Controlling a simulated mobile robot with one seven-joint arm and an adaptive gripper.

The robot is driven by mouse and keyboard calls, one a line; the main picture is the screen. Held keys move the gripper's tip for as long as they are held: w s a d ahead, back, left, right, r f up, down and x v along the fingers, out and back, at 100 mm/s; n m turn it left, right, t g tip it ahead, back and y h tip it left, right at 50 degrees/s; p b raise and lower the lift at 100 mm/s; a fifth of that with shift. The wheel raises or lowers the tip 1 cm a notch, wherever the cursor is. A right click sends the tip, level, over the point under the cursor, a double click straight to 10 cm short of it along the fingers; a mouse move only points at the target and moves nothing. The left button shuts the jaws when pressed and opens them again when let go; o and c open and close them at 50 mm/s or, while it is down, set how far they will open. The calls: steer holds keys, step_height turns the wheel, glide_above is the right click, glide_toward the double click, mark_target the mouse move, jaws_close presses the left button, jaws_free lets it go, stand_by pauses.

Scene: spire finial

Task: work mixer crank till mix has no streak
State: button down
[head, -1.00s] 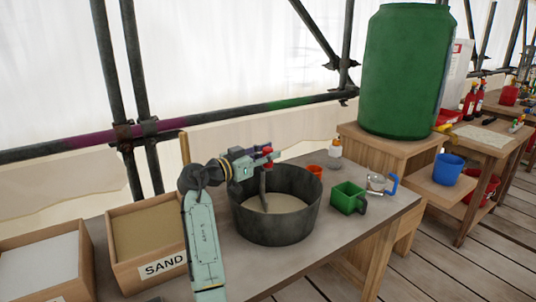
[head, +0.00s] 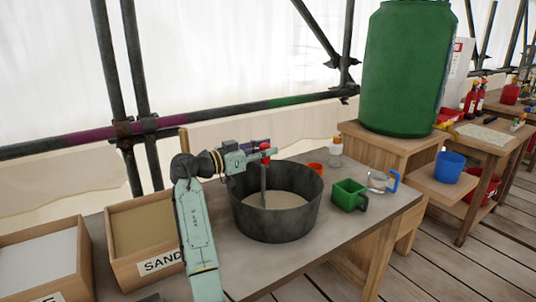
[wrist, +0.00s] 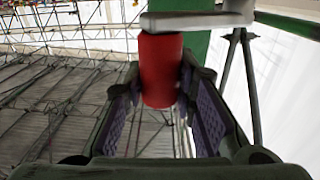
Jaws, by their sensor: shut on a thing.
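The mixer is a dark grey round tub (head: 276,224) on the workbench, with a pale beige mix (head: 272,201) inside. An upright grey shaft (head: 263,183) goes down into the mix. My gripper (head: 262,148) is above the tub's far left rim, shut on the red crank handle (head: 266,152). In the wrist view the red handle (wrist: 161,70) stands between my two fingers, below a grey crank bar (wrist: 195,20). The mix looks even in colour at this size, but fine streaks cannot be told. The near wall hides part of the mix.
A sand box (head: 146,240) and a box of white powder (head: 40,262) stand left of the tub. A green barrel (head: 403,70) stands behind.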

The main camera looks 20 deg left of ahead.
steer(key=shift+s+a+m+g+h, duration=0.2)
steer(key=shift+a+m+g+h, duration=0.3)
steer(key=shift+m+g+h, duration=0.4)
steer(key=c, duration=1.3)
jaws_free()
steer(key=v, duration=1.2)
steer(key=shift+f, duration=0.1)
